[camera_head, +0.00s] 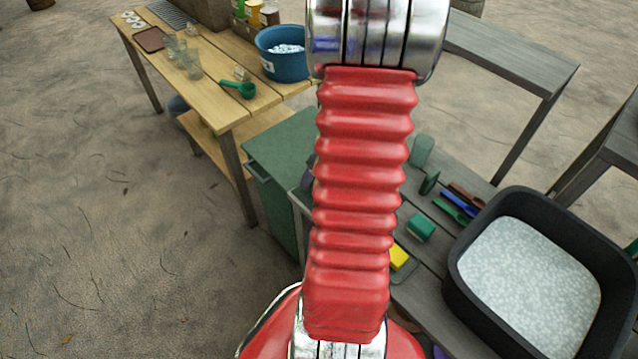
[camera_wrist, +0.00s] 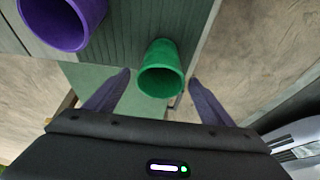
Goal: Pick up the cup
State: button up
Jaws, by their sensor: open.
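In the wrist view a green cup (camera_wrist: 160,70) is in the middle, its open mouth facing the camera. A purple cup (camera_wrist: 62,22) is at the upper left, also mouth toward the camera and cut by the top edge. My gripper (camera_wrist: 159,77) is open, with one finger on each side of the green cup in the picture. A gap shows on both sides of that cup, and I see no contact. Whether the cup is level with the fingertips I cannot tell. In the head view my red arm hides much of the middle, and I cannot make out either cup clearly.
A black basin (camera_head: 608,235) of pale foam stands on the grey table at right, beside a green sponge (camera_head: 421,228), a yellow sponge (camera_head: 399,257) and utensils. The wooden table (camera_head: 212,108) holds glasses, a green scoop (camera_head: 240,88) and a blue tub (camera_head: 284,72).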

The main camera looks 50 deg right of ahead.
jog(key=shift+w+f, duration=0.3)
jog(key=shift+f, duration=0.35)
jog(key=c, duration=1.1)
jog(key=shift+r, duration=0.1)
jog(key=shift+c, duration=0.2)
notch_tip(320, 180, up, 10)
dwell(0.7)
